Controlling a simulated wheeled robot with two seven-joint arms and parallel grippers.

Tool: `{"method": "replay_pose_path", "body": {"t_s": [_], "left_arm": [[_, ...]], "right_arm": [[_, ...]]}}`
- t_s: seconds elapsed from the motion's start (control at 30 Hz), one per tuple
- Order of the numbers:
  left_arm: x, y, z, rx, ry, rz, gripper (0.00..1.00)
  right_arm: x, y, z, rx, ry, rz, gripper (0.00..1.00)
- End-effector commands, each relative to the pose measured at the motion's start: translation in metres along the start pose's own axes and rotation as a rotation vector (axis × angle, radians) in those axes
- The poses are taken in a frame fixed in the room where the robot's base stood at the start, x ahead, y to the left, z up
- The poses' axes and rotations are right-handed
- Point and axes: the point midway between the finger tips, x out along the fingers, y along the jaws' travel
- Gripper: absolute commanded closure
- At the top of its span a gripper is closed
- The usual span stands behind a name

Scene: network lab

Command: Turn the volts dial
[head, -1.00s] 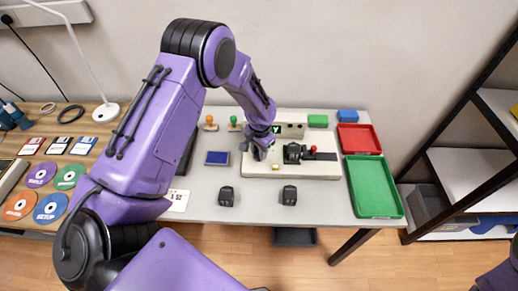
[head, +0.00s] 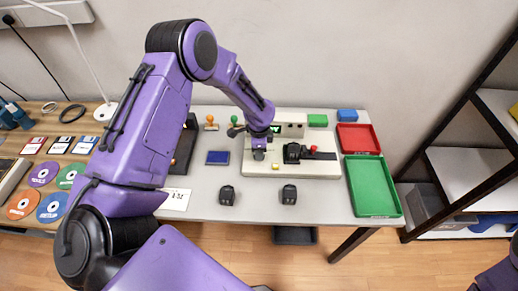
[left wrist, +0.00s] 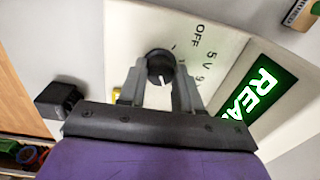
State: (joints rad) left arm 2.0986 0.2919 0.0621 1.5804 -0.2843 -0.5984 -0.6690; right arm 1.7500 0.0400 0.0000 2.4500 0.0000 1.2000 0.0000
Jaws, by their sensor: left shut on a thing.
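The volts dial (left wrist: 160,67) is a dark round knob with a white mark on a pale panel. Printed labels "OFF", "5V" and a partly hidden "9" stand beside it. My left gripper (left wrist: 160,75) has one finger on each side of the dial and is shut on it. In the head view my left gripper (head: 259,152) points down over the left part of the pale panel (head: 325,168) and hides the dial. A green-lit screen (left wrist: 262,98), with part of its text showing, is beside the dial. My right gripper is out of view.
A black block (head: 292,152) and a red knob (head: 313,149) are on the panel's right side. Two black blocks stand in front, at left (head: 227,195) and right (head: 289,194). Red (head: 375,128) and green (head: 350,185) trays lie at right.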

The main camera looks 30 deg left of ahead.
Motion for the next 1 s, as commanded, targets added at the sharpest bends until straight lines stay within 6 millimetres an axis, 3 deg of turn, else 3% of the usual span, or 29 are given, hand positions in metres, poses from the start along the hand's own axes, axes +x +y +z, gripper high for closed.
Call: {"method": "replay_pose_path", "body": {"t_s": [0.73,0.77,0.8,1.0], "left_arm": [[0.0012,0.0012,0.0005,0.082,0.001,0.003,0.97],[0.0012,0.0013,0.0005,0.082,0.001,0.003,0.57],[0.0012,0.0012,0.0005,0.082,0.001,0.003,0.44],[0.0006,0.0006,0.0003,0.082,0.002,0.002,0.41]], "right_arm": [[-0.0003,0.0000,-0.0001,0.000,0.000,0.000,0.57],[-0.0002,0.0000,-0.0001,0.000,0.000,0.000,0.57],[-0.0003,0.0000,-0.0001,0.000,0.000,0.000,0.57],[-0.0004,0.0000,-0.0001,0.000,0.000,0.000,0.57]]}}
